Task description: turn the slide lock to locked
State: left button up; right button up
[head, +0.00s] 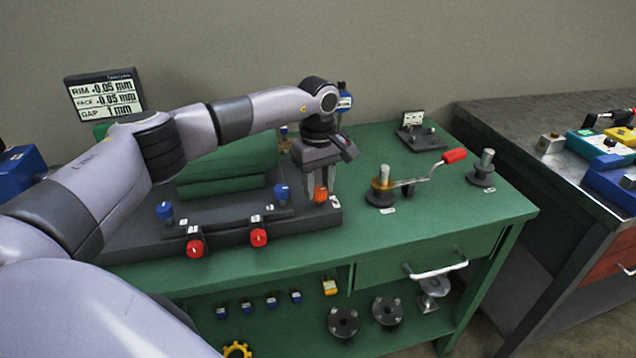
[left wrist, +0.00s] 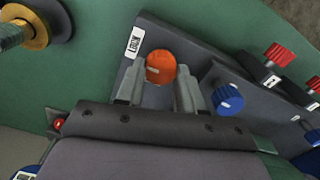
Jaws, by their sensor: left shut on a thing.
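The slide lock is an orange round knob (head: 320,194) at the right end of the dark base plate on the green bench. It also shows in the left wrist view (left wrist: 160,66), with a pale pointer mark toward its left side. A small white label (left wrist: 134,42) lies beside it on the plate. My left gripper (head: 319,188) points down over the knob, its two fingers on either side of it. In the left wrist view the left gripper (left wrist: 159,72) is shut on the knob. My right gripper is not in view.
A blue knob (left wrist: 228,99) stands close beside the fingers. Red knobs (head: 259,237) line the plate's front. A brass-collared post with a red-handled crank (head: 454,156) stands to the right. A readout (head: 103,93) is at the back left. Green bench top is clear at the right front.

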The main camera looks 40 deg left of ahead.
aim_at(319, 188)
pick_arm(q)
jog(key=shift+d, duration=0.1)
jog(key=o, duration=1)
jog(key=shift+o, duration=0.2)
jog(key=shift+r, duration=0.15)
notch_tip(319, 188, up, 7)
